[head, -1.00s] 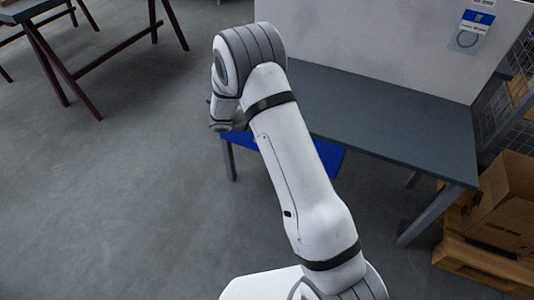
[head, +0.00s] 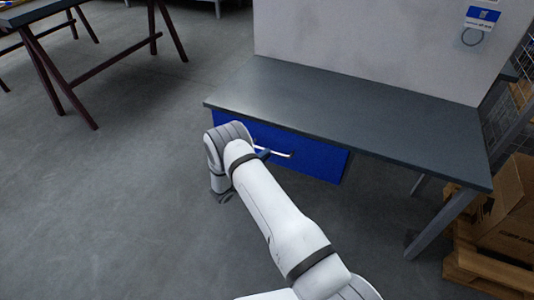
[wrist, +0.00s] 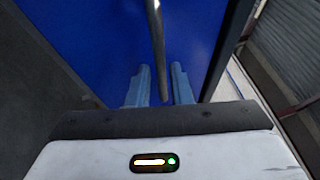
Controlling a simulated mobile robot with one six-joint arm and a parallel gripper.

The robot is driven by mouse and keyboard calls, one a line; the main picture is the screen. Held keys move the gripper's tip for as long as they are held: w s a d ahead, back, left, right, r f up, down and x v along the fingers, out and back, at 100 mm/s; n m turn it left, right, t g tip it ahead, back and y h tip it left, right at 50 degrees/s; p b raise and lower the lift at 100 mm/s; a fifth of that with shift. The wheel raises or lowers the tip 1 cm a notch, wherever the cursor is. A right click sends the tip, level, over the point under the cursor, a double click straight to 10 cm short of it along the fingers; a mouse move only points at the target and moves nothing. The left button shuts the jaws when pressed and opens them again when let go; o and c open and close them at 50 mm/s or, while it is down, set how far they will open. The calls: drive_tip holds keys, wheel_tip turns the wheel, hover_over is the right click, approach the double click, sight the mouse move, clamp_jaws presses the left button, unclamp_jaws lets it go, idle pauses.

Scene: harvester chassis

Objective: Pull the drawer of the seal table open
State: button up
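The seal table (head: 370,110) has a dark grey top, and its blue drawer (head: 315,158) sits under the front edge, looking shut. A pale bar handle (head: 280,152) runs along the drawer front, partly hidden by my arm. In the wrist view the blue drawer front (wrist: 95,45) fills the middle, and the handle (wrist: 157,45) runs down the picture to between my fingers. My gripper (wrist: 160,68) is open, with one finger on each side of the handle. A gap shows on both sides, so the fingers do not appear to grip it.
A pale upright panel (head: 370,45) stands behind the tabletop. A cardboard box (head: 505,205) on a wooden pallet (head: 490,270) stands right of the table. A trestle table (head: 60,55) is at the back left. The grey floor (head: 110,200) left and front is clear.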

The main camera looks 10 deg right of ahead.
drive_tip(key=shift+x, duration=1.5)
drive_tip(key=shift+c, duration=0.3)
clamp_jaws()
